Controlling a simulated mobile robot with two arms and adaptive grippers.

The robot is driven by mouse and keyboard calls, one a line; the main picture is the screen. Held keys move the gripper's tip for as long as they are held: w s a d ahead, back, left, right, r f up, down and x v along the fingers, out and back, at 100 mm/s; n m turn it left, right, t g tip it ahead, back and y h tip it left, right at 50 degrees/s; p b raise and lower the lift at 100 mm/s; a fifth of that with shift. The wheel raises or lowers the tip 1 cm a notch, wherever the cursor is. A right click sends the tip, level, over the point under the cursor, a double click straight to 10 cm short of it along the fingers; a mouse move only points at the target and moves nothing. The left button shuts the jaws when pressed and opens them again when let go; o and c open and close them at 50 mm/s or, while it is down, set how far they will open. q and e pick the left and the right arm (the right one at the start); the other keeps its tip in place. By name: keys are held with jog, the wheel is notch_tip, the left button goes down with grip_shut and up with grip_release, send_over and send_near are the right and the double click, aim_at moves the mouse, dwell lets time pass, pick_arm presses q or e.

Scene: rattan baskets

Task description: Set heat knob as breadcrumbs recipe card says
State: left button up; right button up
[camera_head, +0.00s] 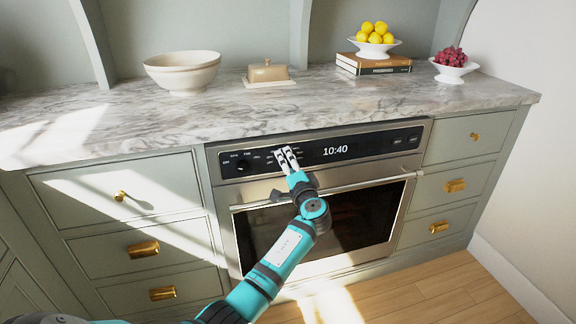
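The built-in oven has a black control panel (400,141) with a lit display reading 10:40. A round dark knob (242,165) sits at the panel's left end, with small white labels around it too small to read. My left gripper (287,158) is at the panel, right of that knob and left of the display. Its two pale fingers are close together and point at the panel. They cover a spot ringed by more small labels; whether a knob is between them is hidden. No recipe card can be made out. My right gripper is out of view.
The oven's bar handle (370,183) runs below the panel, behind my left wrist. The marble counter (330,105) above holds a white bowl (183,75), a butter dish (268,73), books (374,67) under a lemon bowl (374,47), and a grape bowl (453,71).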

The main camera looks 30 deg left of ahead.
pick_arm(q)
jog(key=v, duration=1.2)
dwell(0.3)
